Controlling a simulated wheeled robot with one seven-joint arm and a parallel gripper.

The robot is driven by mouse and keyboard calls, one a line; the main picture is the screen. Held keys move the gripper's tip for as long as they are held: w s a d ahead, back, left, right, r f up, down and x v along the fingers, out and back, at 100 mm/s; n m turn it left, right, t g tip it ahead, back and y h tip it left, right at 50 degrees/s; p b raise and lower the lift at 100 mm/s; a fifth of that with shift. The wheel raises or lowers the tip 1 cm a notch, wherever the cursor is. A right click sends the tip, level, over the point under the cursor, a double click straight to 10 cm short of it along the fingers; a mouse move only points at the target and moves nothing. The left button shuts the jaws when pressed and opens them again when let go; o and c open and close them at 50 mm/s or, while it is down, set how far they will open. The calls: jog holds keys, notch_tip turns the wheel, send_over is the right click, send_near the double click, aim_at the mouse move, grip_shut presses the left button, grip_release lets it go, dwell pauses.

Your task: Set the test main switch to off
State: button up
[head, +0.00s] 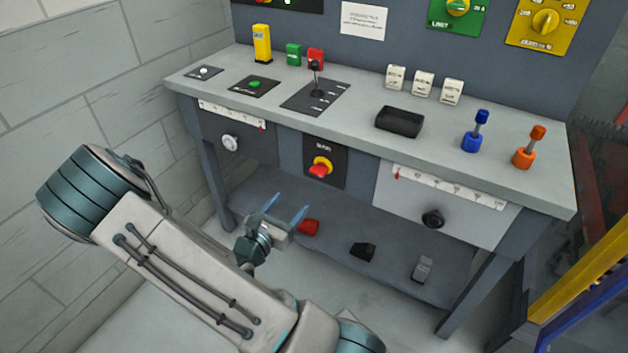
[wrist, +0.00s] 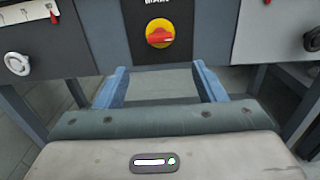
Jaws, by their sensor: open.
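The main switch is a red knob (head: 319,170) on a yellow disc, set in a black plate (head: 324,162) on the bench's front face. In the wrist view the red knob (wrist: 159,38) is straight ahead, its handle lying roughly crosswise. The label above it is too small and partly cut off to read fully. My gripper (head: 289,213) is open and empty, below and to the left of the switch in the head view. In the wrist view its two blue fingers (wrist: 160,80) stand apart below the knob, not touching it.
The bench top (head: 360,145) carries a lever (head: 317,80), a black tray (head: 399,122) and blue (head: 472,140) and orange (head: 527,157) joysticks. A white knob (head: 231,143) and a black knob (head: 433,218) flank the switch. Loose items, including a red one (head: 309,227), lie on the lower shelf.

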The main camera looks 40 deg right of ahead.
aim_at(316, 174)
jog(key=b+x, duration=0.1)
jog(key=x, duration=1.2)
jog(key=shift+w+d, duration=0.15)
jog(key=shift+d, duration=0.15)
jog(key=c, duration=1)
